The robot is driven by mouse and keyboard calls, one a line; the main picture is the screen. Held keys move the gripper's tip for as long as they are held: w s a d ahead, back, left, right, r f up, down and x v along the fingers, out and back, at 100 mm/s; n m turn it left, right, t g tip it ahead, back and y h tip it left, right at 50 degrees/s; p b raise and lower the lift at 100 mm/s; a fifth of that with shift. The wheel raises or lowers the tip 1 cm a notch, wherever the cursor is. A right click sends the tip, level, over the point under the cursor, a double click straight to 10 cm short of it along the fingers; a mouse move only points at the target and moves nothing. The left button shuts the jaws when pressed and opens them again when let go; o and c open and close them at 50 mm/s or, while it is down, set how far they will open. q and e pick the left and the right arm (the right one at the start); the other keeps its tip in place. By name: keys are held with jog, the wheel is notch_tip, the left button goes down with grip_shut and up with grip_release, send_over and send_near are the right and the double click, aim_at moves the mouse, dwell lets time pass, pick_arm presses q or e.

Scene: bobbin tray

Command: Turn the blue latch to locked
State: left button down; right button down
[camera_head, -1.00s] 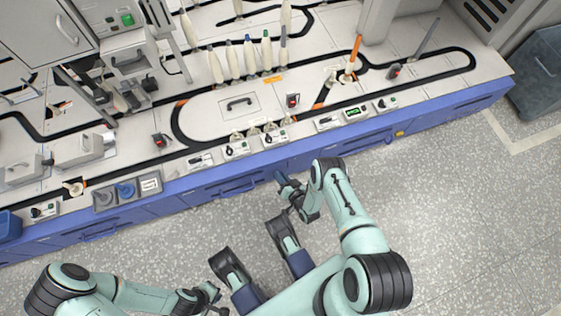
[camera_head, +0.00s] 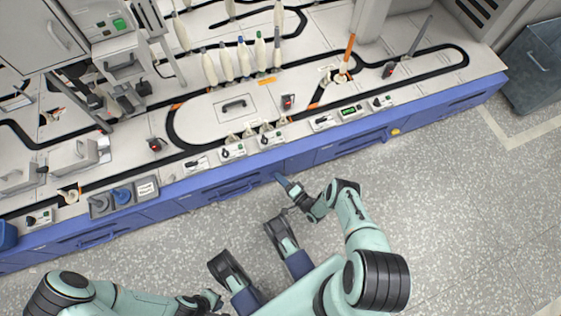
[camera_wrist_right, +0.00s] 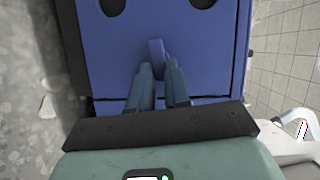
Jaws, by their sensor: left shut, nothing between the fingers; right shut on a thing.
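The blue latch (camera_wrist_right: 157,52) is a small blue tab on the blue cabinet front, seen in the right wrist view. It stands nearly upright and leans slightly. My right gripper (camera_wrist_right: 160,70) is shut on it, with one finger on each side of its lower part. In the head view the right gripper (camera_head: 284,182) meets the cabinet front below the counter edge. The latch is too small there to tell from the fingertips. My left gripper (camera_head: 216,298) is shut and empty, low in the head view, away from the cabinet.
The counter (camera_head: 215,117) carries a black track loop, several bobbins (camera_head: 227,62) and small control boxes (camera_head: 271,138). A blue drawer handle (camera_head: 233,189) is left of the right gripper. A dark bin (camera_head: 535,75) stands at the far right. The speckled floor (camera_head: 465,230) is clear.

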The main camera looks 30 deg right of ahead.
jog(key=shift+m+t, duration=0.3)
jog(key=shift+m, duration=0.2)
jog(key=shift+w+f, duration=0.1)
jog(key=c, duration=1.1)
grip_release()
pick_arm(q)
jog(key=shift+t, duration=0.8)
jog(key=w, duration=0.1)
jog(key=w+r+p, duration=0.1)
jog(key=w, duration=0.1)
jog(key=w+r+p, duration=0.1)
jog(key=shift+w+d+r, duration=0.15)
jog(key=shift+w+d, duration=0.1)
jog(key=shift+w, duration=0.05)
pick_arm(e)
jog(key=s, duration=0.4)
jog(key=s+d, duration=0.1)
jog(key=s, duration=0.4)
jog(key=s+d, duration=0.1)
jog(key=s, duration=0.3)
jog(key=shift+s, duration=0.15)
